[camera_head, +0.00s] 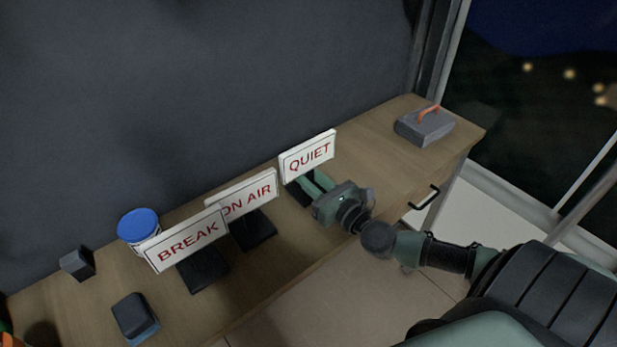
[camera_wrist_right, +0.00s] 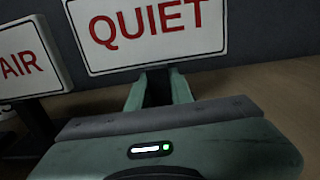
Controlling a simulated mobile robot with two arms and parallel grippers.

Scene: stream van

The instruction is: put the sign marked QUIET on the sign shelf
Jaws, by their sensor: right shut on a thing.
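The QUIET sign (camera_head: 308,155) stands upright on the wooden counter, a white plate with red letters on a dark stand. It also fills the top of the right wrist view (camera_wrist_right: 150,30). My right gripper (camera_head: 309,184) is shut on the sign's dark stand, just below the plate; the fingers (camera_wrist_right: 160,90) close around the stand in the wrist view. The foot of the stand is partly hidden by the gripper. I cannot make out the sign shelf in these views. My left gripper is not in view.
The ON AIR sign (camera_head: 248,195) stands just left of the QUIET sign, and the BREAK sign (camera_head: 188,239) further left. A blue-lidded tub (camera_head: 139,226), dark blocks (camera_head: 134,314) and a grey box with an orange handle (camera_head: 425,125) are on the counter (camera_head: 380,150). Free counter lies right of the gripper.

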